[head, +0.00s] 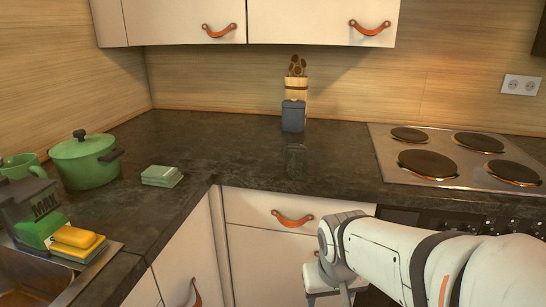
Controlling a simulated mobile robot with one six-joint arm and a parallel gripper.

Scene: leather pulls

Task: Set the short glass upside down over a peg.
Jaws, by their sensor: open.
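A short, dark greenish see-through glass (295,161) stands on the dark countertop near its front edge, right of the inner corner. I cannot tell which way up it is. No peg can be made out in the head view. My gripper (328,292) is low at the bottom of the picture, in front of the cabinet fronts and below the counter edge, right of the glass and apart from it. Its fingertips are partly cut off by the bottom edge. It is open, and nothing shows in it.
A blue-grey container (293,116) and a utensil holder (296,88) stand behind the glass. A hob (458,183) is at right.

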